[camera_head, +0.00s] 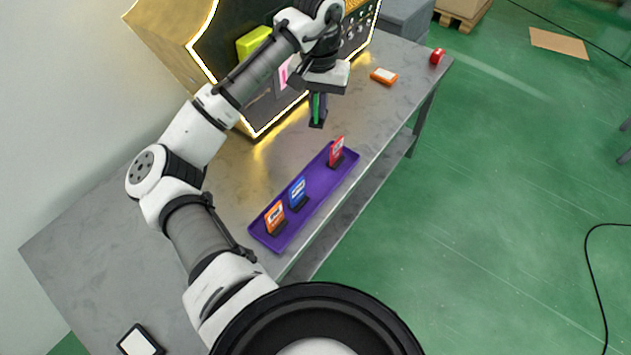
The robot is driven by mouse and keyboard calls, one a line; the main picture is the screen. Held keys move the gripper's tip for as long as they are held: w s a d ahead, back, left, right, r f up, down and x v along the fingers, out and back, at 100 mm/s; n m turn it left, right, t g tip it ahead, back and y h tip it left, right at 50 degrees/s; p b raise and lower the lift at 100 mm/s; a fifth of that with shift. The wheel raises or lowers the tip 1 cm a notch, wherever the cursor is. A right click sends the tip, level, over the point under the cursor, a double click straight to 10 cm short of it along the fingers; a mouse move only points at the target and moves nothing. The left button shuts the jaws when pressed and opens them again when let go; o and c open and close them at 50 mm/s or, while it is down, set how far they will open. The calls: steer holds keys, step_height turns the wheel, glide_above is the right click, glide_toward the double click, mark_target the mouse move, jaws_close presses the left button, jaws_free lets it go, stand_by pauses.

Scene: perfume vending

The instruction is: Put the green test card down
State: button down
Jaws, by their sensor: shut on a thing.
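My gripper (317,112) points down above the table, just beyond the far end of the purple tray. It is shut on the green test card (316,106), seen nearly edge-on as a thin green strip between the dark fingers. The purple tray (318,191) lies along the table's right edge. In it stand an orange card (274,217) and a blue card (297,192) near the close end, and a red card (337,150) near the far end. Each stands upright in a small dark holder. A bare stretch of tray lies between the blue and red cards.
The vending machine (262,128) with lit edges stands behind my gripper. An orange and white box (384,76) and a red roll (437,56) lie at the table's far end. A black-framed white device (138,342) lies at the near left. The grey table (110,225) is clear at left.

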steer(key=shift+s+f+b, duration=0.3)
steer(key=shift+f+b, duration=0.1)
steer(key=shift+f, duration=0.5)
step_height(320, 180, down, 15)
steer(key=b, duration=0.2)
steer(key=shift+f+b, duration=0.1)
steer(key=shift+b, duration=0.2)
steer(key=shift+f, duration=2.6)
steer(key=shift+f, duration=0.15)
steer(key=c, duration=1.6)
jaws_free()
steer(key=shift+o, duration=0.2)
